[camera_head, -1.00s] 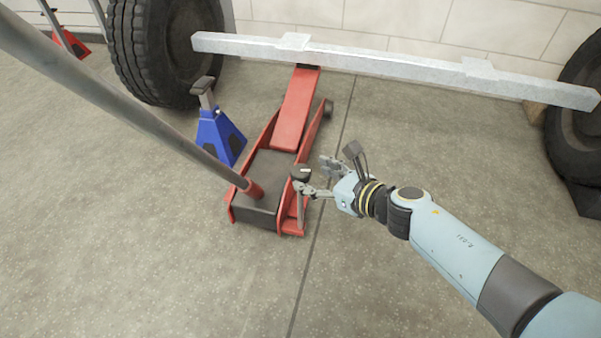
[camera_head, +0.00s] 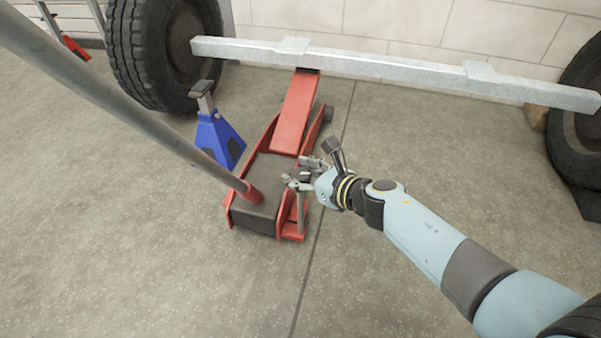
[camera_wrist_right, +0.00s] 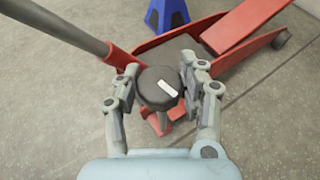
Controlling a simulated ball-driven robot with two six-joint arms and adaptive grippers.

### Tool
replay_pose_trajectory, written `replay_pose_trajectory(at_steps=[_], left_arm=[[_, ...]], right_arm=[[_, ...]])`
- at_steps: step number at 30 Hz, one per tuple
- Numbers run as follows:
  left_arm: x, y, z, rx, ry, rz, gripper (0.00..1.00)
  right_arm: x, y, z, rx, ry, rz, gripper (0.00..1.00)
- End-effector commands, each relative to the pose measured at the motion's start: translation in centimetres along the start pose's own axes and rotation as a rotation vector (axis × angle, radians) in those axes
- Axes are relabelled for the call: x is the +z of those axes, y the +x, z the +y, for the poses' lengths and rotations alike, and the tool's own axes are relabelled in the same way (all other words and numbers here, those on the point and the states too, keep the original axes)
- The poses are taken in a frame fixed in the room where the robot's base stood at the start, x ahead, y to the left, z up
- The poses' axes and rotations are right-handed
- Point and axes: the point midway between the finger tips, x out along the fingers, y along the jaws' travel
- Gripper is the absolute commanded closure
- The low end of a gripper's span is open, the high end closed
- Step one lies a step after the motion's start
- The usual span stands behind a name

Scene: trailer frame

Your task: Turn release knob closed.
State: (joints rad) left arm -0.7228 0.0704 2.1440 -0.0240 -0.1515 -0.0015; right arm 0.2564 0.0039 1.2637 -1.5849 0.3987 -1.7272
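The release knob (camera_wrist_right: 154,94) is a dark round cap with a white bar mark, on a post at the near right side of the red floor jack (camera_head: 294,112). In the wrist view the mark slants down to the right. My right gripper (camera_head: 297,171) is at the knob, with one finger on each side of it. In the wrist view the right gripper (camera_wrist_right: 160,72) is open around the knob, its fingers very close to the knob's sides; firm contact cannot be told. In the head view the fingers partly hide the knob. My left gripper is not in view.
The jack's long grey handle (camera_head: 110,95) rises to the upper left. A blue jack stand (camera_head: 218,138) stands left of the jack. A grey axle beam (camera_head: 390,72) lies across the back between two tyres (camera_head: 150,50). The floor at the front is clear.

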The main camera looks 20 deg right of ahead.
Motion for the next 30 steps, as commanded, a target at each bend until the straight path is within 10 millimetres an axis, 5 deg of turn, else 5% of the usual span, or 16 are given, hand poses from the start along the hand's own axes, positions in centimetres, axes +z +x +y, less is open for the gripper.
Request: replay_pose_trajectory(at_steps=[5, 26, 27, 30], left_arm=[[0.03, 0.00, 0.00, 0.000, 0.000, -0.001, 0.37], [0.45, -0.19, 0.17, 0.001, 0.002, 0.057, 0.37], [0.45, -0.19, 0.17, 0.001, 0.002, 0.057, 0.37], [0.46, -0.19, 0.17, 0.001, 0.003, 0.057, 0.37]], right_arm=[[-0.03, -0.02, 0.07, 0.001, 0.001, 0.000, 0.92], [-0.15, 0.00, 0.15, -0.236, 0.102, 0.002, 0.92], [-0.16, -0.01, 0.15, -0.236, 0.102, 0.002, 0.57], [-0.15, 0.00, 0.13, -0.236, 0.102, 0.002, 0.44]])
